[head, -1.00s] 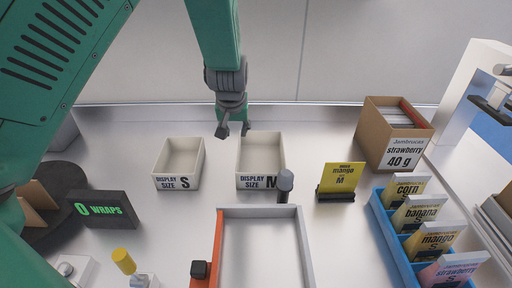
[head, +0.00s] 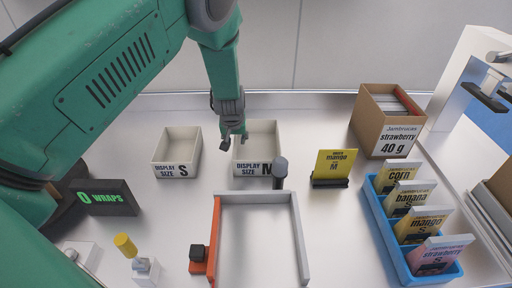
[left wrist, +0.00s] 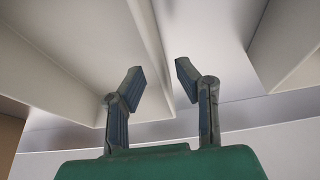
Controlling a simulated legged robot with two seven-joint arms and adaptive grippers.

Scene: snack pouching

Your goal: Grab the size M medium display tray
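The size M display tray (head: 278,150) is a white open box on the table in the head view, empty as far as I see; a dark round-topped post partly covers its "M" label. My left gripper (head: 233,138) points down at this tray's left wall. In the left wrist view its two fingers (left wrist: 160,80) are apart, with a tray wall (left wrist: 150,35), apparently the M tray's, running between them. I cannot tell whether they touch it. My right gripper is in neither view.
The size S tray (head: 172,171) stands left of the M tray with a narrow gap. A yellow mango sign (head: 335,163) and a brown strawberry carton (head: 366,126) stand to the right. A grey-and-orange frame (head: 296,235) with the dark post (head: 280,168) is in front.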

